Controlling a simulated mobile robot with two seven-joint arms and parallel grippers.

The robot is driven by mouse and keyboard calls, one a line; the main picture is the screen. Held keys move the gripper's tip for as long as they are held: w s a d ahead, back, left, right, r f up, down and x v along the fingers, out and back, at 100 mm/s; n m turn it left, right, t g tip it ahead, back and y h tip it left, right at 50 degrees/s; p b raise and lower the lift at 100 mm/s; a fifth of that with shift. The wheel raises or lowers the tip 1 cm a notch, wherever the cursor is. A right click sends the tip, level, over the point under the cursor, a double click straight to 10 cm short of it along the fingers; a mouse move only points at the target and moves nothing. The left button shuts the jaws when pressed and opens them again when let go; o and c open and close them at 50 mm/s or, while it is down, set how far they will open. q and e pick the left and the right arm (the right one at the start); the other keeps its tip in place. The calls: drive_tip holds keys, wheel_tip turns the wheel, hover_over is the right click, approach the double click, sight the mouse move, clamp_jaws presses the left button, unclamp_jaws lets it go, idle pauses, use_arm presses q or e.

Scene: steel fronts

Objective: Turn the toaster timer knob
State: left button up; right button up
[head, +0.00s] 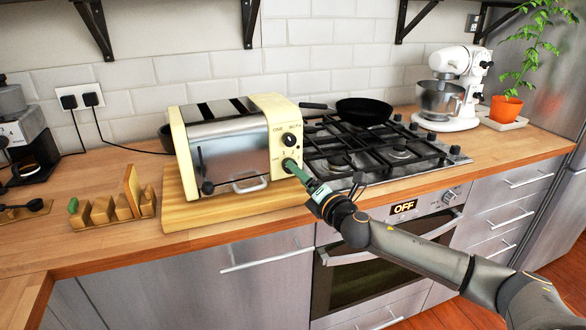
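The cream and steel toaster (228,145) stands on a wooden board. Its right front panel carries a round black knob (289,140) with small markings around it. My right gripper (290,166) comes in from the lower right, with its green fingers at the panel just below that knob. The fingertips cover the lower part of the panel, so I cannot tell whether they touch it or whether another control lies behind them. The fingers look close together, but their gap is not clear. My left gripper is not in view.
A gas hob (385,147) with a black pan (364,110) is right of the toaster. A wooden rack (103,211) stands to the left. The oven (370,275) is below my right arm.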

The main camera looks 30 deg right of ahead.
drive_tip(key=shift+w+d, duration=0.15)
drive_tip(key=shift+w, duration=1.9)
drive_tip(key=shift+c, duration=0.2)
clamp_jaws()
